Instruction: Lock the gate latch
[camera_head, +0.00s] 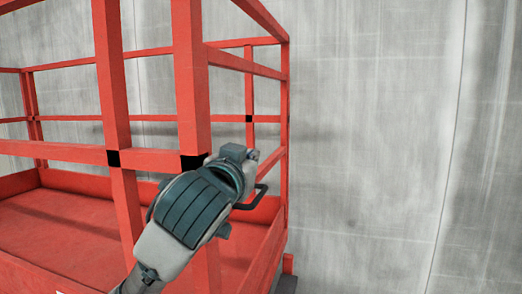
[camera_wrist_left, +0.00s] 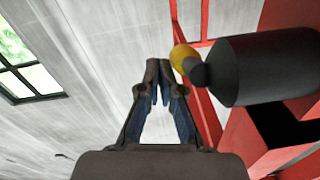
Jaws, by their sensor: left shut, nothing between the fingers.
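The red gate frame (camera_head: 190,90) stands upright on the left in the head view, with black bands on its rail. In the wrist view, a dark grey cylinder (camera_wrist_left: 265,70) with a yellow round tip (camera_wrist_left: 182,58) sticks out beside the red frame; it looks like part of the latch. My left gripper (camera_wrist_left: 158,82) is shut and empty, with its fingertips just left of the yellow tip and apparently apart from it. In the head view my left wrist hides the fingers and the latch area. My right gripper is out of view.
Red posts and rails (camera_head: 248,85) of the cage surround a red floor (camera_head: 60,225). A grey concrete wall (camera_head: 380,130) stands behind, and the space right of the cage is clear. A window (camera_wrist_left: 30,78) shows in the wrist view.

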